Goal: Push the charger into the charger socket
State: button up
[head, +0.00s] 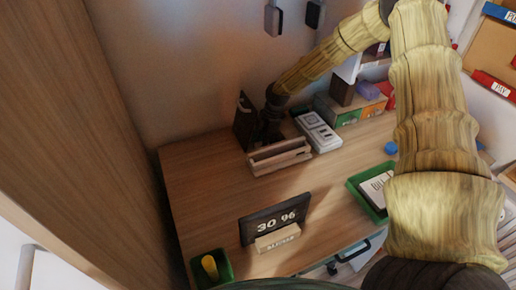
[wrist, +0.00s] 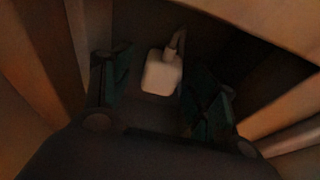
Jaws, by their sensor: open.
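In the wrist view, the charger (wrist: 162,75) is a small pale block with a cable at its upper right. It lies between the spread fingers of my gripper (wrist: 158,88), with visible gaps at its sides. The picture is dark, so I cannot tell whether it is seated in anything. In the head view, my gripper (head: 268,128) is low at the back of the desk, behind a wooden rack and beside a dark upright box. The charger is hidden in the head view. I cannot make out the charger socket in either view.
The wooden rack (head: 279,157) stands close in front of my gripper, the dark box (head: 243,122) to its left. A white device (head: 319,132) is to the right. A black display (head: 262,223) and green tray (head: 356,187) stand nearer. The desk's left part (head: 197,180) is clear.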

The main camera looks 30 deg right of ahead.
jog(key=shift+c, duration=0.4)
jog(key=c, duration=1)
jog(key=shift+r, duration=0.1)
notch_tip(320, 180, up, 10)
jog(key=shift+f+b, duration=0.1)
jog(key=shift+b, duration=0.4)
